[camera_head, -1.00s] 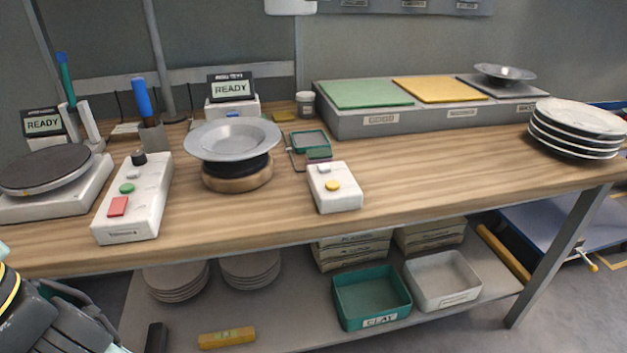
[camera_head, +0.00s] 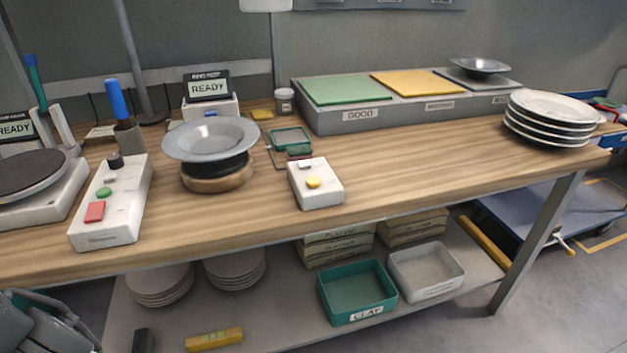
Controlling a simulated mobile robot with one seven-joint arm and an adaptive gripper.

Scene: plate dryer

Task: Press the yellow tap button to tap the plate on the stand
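The yellow tap button (camera_head: 313,182) sits on top of a small white box (camera_head: 316,195) near the middle of the workbench's front. A grey plate (camera_head: 211,138) lies on a round stand (camera_head: 218,180) with a black upper part and a wooden base, left of and behind the box. My gripper (camera_head: 40,325) shows only in part at the lower left corner, in front of and below the bench edge, far from the button. Its fingertips are not clear, so I cannot tell whether it is open.
A control box (camera_head: 115,205) with red and green buttons and a turntable (camera_head: 35,176) stand at left. Stacked plates (camera_head: 550,120) stand at right. A grey sorting block (camera_head: 400,112) with green and yellow pads stands behind. Bare wood (camera_head: 420,150) lies right of the button box.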

